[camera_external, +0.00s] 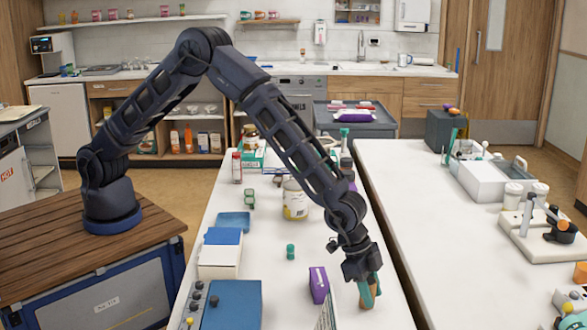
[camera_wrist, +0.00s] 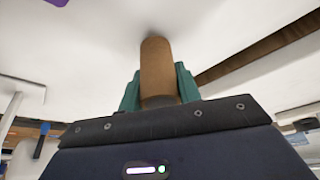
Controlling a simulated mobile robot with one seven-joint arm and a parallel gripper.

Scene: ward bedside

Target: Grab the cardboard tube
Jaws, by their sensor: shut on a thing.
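The cardboard tube (camera_wrist: 157,68) is a plain brown cylinder. In the wrist view it stands out between the two green fingers of my gripper (camera_wrist: 158,88), which are shut on it from both sides. In the external view my gripper (camera_external: 370,290) is low over the front right part of the white table (camera_external: 270,290), and the tube (camera_external: 366,297) shows as a brown piece between the fingers. Its far end is close to the white tabletop in the wrist view; I cannot tell whether it touches.
A purple box (camera_external: 318,284) stands just left of my gripper. A small green cylinder (camera_external: 290,252) and a large white-and-yellow jar (camera_external: 295,200) are farther back. A blue box (camera_external: 232,304) lies at front left. A dark gap separates this table from the white table on the right (camera_external: 440,230).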

